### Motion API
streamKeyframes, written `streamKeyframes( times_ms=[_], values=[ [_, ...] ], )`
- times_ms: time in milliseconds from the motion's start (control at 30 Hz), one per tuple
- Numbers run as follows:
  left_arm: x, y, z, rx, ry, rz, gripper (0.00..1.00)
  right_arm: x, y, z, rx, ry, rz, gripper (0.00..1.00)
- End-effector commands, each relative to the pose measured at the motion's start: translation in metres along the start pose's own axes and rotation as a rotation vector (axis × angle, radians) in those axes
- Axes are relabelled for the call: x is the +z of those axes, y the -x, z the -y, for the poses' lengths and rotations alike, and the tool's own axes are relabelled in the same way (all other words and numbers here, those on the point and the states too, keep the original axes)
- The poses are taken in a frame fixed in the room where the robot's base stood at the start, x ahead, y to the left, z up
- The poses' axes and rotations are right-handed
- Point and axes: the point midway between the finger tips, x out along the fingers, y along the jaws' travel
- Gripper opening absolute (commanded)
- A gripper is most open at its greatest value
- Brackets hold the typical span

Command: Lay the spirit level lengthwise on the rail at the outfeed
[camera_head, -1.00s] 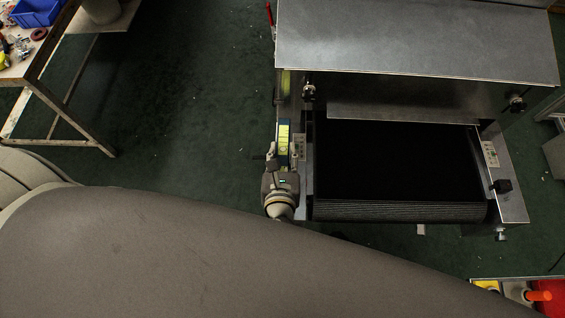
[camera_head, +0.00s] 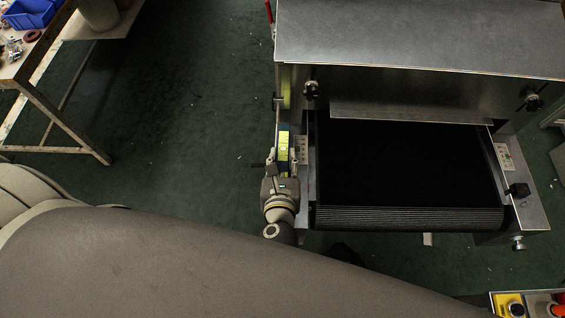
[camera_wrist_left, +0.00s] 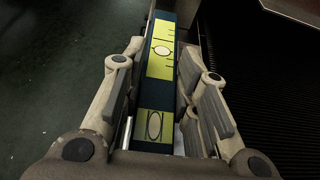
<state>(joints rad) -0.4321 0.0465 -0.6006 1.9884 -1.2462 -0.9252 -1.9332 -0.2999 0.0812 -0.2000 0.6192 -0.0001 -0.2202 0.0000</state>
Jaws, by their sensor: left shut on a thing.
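The spirit level (camera_head: 284,143) is a long dark-blue bar with yellow-green faces. It also shows in the left wrist view (camera_wrist_left: 159,60), running lengthwise between the fingers. My left gripper (camera_head: 281,160) is shut on it, at the left side of the outfeed end. The metal side rail (camera_head: 308,188) runs along the left edge of the black belt. The level is roughly parallel to it and appears just left of it; whether they touch, I cannot tell. My right gripper is not in view.
The black ribbed belt (camera_head: 405,165) comes out from under the dryer's metal hood (camera_head: 420,40). Black knobs stick out at the frame's right side (camera_head: 518,190). A workbench (camera_head: 50,115) with a blue bin (camera_head: 30,13) stands at left. Green floor between is clear.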

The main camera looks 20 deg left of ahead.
Motion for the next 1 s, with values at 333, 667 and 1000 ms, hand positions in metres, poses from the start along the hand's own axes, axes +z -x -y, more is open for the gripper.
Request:
streamKeyframes(
  times_ms=[333, 667, 1000],
  values=[
    [-0.001, 0.000, 0.000, 0.000, 0.000, 0.000, 0.41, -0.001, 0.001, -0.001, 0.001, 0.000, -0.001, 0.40],
    [-0.001, 0.000, 0.000, 0.000, 0.000, 0.000, 0.50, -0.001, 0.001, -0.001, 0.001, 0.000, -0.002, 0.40],
    [-0.002, 0.037, 0.000, -0.001, 0.001, -0.004, 0.50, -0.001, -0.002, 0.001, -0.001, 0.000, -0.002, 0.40]
  ],
)
